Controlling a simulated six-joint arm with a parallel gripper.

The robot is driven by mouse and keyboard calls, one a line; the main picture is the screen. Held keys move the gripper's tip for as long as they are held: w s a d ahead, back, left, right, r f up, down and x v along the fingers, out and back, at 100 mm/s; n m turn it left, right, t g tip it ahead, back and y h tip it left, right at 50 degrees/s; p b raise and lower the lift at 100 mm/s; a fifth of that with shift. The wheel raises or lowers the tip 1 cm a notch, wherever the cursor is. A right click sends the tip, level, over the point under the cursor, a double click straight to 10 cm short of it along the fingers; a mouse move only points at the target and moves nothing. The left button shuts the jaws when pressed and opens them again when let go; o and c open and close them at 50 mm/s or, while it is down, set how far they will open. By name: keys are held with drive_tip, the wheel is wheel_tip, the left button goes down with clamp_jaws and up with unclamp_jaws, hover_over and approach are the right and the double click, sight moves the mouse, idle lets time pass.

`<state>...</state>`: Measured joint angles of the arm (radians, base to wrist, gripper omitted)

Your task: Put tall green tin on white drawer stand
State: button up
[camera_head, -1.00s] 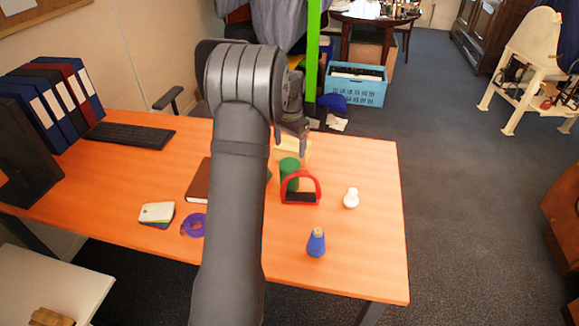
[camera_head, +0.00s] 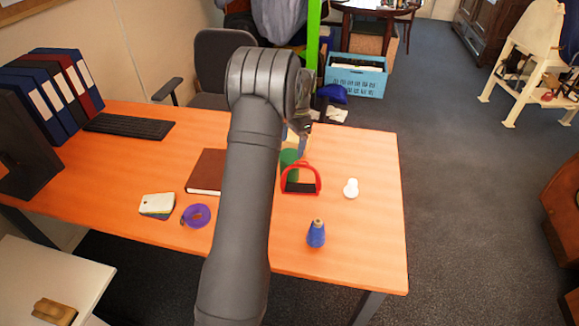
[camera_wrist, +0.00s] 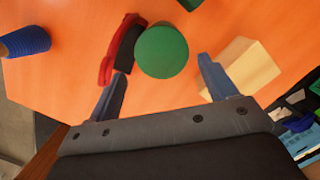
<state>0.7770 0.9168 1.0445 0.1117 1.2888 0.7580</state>
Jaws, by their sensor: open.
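The tall green tin (camera_head: 288,160) stands on the orange table, partly hidden by my arm in the head view. In the wrist view its round green top (camera_wrist: 162,52) lies between and just beyond my fingertips. My gripper (camera_wrist: 163,68) is open and empty, its left finger near the red stirrup and its right finger near a pale yellow block. In the head view my gripper (camera_head: 303,142) is over the tin's far side. The white drawer stand (camera_head: 75,268) is at the lower left, below the table's left front edge.
A red stirrup with a black tread (camera_head: 302,186) stands close to the tin; the pale block (camera_wrist: 248,66) is on the other side. A blue cone (camera_head: 316,235), white figure (camera_head: 351,188), purple tape (camera_head: 197,215) and brown book (camera_head: 207,172) are around. A wooden piece (camera_head: 53,311) is on the stand.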

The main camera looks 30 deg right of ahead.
sight(289, 164)
drive_tip(key=f, duration=0.3)
drive_tip(key=a+f, duration=0.1)
drive_tip(key=f, duration=0.6)
drive_tip(key=shift+w+a+f, duration=0.1)
drive_tip(key=shift+a+f, duration=0.05)
drive_tip(key=c, duration=1)
wheel_tip(289, 164, up, 18)
drive_tip(key=shift+c, duration=0.2)
drive_tip(key=w+a+f+n, duration=0.2)
drive_tip(key=w+a+n, duration=0.1)
drive_tip(key=a, duration=0.4)
drive_tip(key=w+a+f+n+g, duration=0.1)
drive_tip(key=w+a+f+n, duration=0.15)
drive_tip(key=a, duration=0.45)
drive_tip(key=w+a+f+n, duration=0.2)
drive_tip(key=a+n, duration=0.1)
drive_tip(key=a, duration=0.4)
drive_tip(key=a+f+n, duration=0.2)
drive_tip(key=a+n, duration=0.1)
drive_tip(key=a, duration=0.4)
drive_tip(key=s+a+f+n+h, duration=0.1)
drive_tip(key=a+f+n, duration=0.1)
drive_tip(key=a, duration=0.5)
drive_tip(key=s+a+f+n, duration=0.1)
drive_tip(key=a+n, duration=0.3)
drive_tip(key=a, duration=0.4)
drive_tip(key=shift+f+n+g+h, duration=0.25)
drive_tip(key=shift+f+g+h, duration=0.15)
drive_tip(key=shift+f, duration=0.25)
